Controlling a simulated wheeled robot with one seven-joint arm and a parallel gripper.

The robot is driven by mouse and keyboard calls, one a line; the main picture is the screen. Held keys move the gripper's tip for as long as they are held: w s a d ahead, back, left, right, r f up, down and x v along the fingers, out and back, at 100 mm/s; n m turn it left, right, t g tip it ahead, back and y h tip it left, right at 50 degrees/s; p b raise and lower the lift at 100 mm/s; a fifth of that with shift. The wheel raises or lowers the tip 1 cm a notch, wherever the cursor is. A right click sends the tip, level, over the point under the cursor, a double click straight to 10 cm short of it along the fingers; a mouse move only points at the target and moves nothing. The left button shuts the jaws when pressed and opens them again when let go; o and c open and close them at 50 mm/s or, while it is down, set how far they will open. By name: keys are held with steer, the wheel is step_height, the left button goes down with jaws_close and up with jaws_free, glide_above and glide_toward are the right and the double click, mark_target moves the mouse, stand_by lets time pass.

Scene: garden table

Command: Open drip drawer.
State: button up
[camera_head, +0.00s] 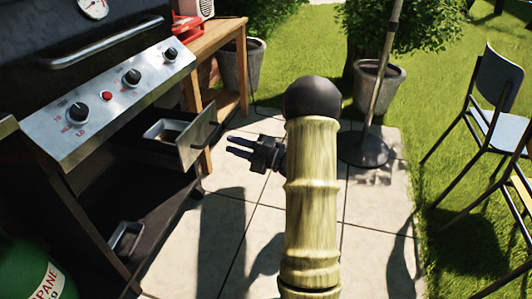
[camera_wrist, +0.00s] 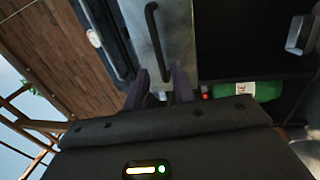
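The drip drawer (camera_head: 197,141) sits under the grill's control panel and stands pulled out, with its metal front away from the grill body. A shallow metal tray (camera_head: 160,131) shows behind that front. My gripper (camera_head: 234,147) is just right of the drawer front, its two dark fingers pointing left and apart. In the wrist view, a metal panel (camera_wrist: 178,30), seemingly the drawer front, carries a black bar handle (camera_wrist: 152,35). The fingers (camera_wrist: 158,84) are apart near the handle's lower end, with nothing seen gripped. Whether they touch the handle cannot be told.
The grill panel (camera_head: 110,95) with knobs is at left. A green propane tank (camera_head: 28,275) stands at lower left. A wooden side table (camera_head: 222,45), a pole base (camera_head: 364,150) and potted plants stand behind. Chairs (camera_head: 500,95) are at right. The paving (camera_head: 225,225) has free room.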

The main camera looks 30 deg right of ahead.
steer(key=p+v, duration=0.1)
steer(key=v, duration=0.8)
steer(key=shift+s+d+p, duration=0.2)
steer(key=shift+s+p, duration=0.1)
steer(key=shift+p, duration=0.05)
steer(key=shift+w, duration=0.1)
steer(key=w+a+r+m+g+h+p, duration=0.3)
steer(key=w+a+m+h, duration=0.4)
steer(key=m+h, duration=0.55)
steer(key=s+a+r+m+g+p, duration=0.1)
steer(key=s+a+m+g+p, duration=0.1)
steer(key=s+a+m+g, duration=0.6)
steer(key=s+a+r+m+g+p, duration=0.1)
steer(key=s+a+m+g+p, duration=0.15)
steer(key=s+a+m, duration=0.65)
steer(key=s+d+r+n+p, duration=0.1)
steer(key=d+r+p, duration=0.1)
steer(key=r+p, duration=1.6)
steer(key=s+d+r+n+p, duration=0.2)
steer(key=r+p, duration=1.7)
steer(key=p, duration=0.1)
steer(key=shift+t+h, duration=0.35)
steer(key=shift+t, duration=0.1)
